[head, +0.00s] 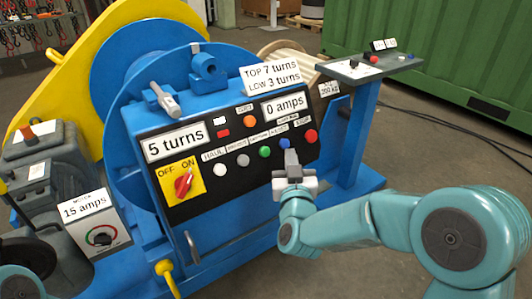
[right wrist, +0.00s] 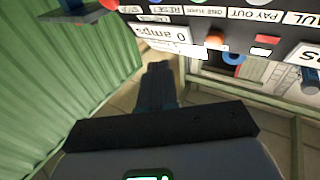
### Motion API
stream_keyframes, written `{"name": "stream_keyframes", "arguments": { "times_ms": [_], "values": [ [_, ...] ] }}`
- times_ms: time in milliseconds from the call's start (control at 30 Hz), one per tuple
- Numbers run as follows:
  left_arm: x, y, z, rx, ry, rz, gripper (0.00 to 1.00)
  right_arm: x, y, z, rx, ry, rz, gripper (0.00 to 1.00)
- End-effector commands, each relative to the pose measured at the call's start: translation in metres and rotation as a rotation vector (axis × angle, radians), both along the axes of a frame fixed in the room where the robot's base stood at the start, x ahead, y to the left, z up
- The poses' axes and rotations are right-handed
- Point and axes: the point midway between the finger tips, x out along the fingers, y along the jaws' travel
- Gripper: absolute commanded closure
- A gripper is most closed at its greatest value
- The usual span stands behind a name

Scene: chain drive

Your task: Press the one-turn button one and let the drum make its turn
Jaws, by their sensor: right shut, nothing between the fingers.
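The black control panel (head: 232,185) on the blue machine has a row of buttons along its lower part. The green button (head: 265,152) appears to sit under the "one turn" label, between a grey button (head: 243,160) and a blue one (head: 284,145). A red button (head: 310,136) is at the right end. The displays read "5 turns" (head: 176,141) and "0 amps" (head: 284,106). My right gripper (head: 291,157) is shut and empty, in front of the panel just below the blue button, right of the green one. Its fingers (right wrist: 158,72) also show in the right wrist view. The blue drum flange (head: 130,120) stands behind the panel.
A red knob (head: 184,184) sits on a yellow OFF/ON plate. A small shelf (head: 370,66) stands right of the panel. A motor box (head: 100,235) marked "15 amps" is at left. A green container (head: 440,60) stands behind. The floor at right has cables.

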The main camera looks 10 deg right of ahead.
Motion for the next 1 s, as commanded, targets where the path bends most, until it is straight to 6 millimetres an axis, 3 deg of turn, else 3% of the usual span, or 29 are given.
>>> {"name": "stream_keyframes", "arguments": {
  "times_ms": [533, 1000],
  "values": [
    [0.001, 0.001, -0.008, 0.001, -0.002, 0.005, 0.55, 0.059, 0.023, -0.034, 0.001, 0.001, 0.000, 1.00],
    [0.002, 0.002, -0.010, 0.002, -0.004, 0.009, 0.55, 0.069, 0.027, -0.037, 0.000, 0.001, 0.000, 1.00]
  ]
}}
